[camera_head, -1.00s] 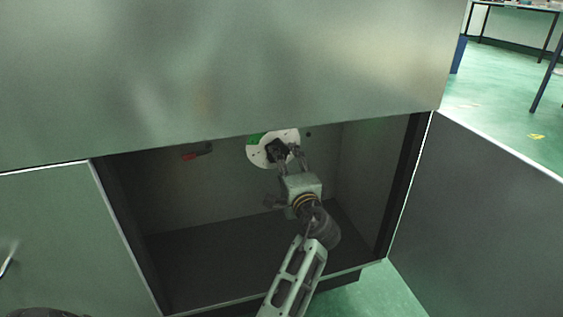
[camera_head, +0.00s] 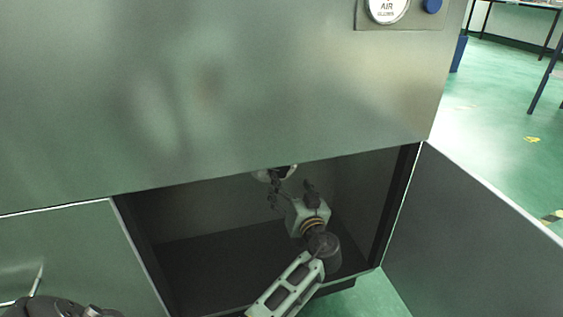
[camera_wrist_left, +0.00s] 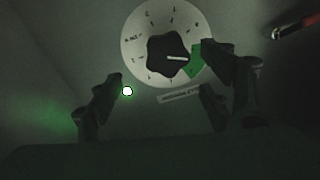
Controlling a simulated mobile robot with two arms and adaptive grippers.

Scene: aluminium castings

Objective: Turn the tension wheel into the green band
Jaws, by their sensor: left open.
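The tension wheel, a dark lobed knob (camera_wrist_left: 167,52), sits on a round white dial (camera_wrist_left: 138,38) with printed marks in the left wrist view. The white line on the knob points right, toward the green band (camera_wrist_left: 195,66) at the dial's lower right. My left gripper (camera_wrist_left: 160,88) is open and empty, its fingers apart below and in front of the knob. The right finger covers part of the green band. In the head view my left gripper (camera_head: 291,190) is inside the cabinet; the cabinet's top panel hides most of the dial (camera_head: 291,172).
A lit lamp (camera_wrist_left: 127,91) and a small label (camera_wrist_left: 180,95) lie below the dial. A red-tipped handle (camera_wrist_left: 290,26) is at the upper right. The open cabinet has a large upper panel (camera_head: 230,90), and an open door (camera_head: 470,230) stands on the right.

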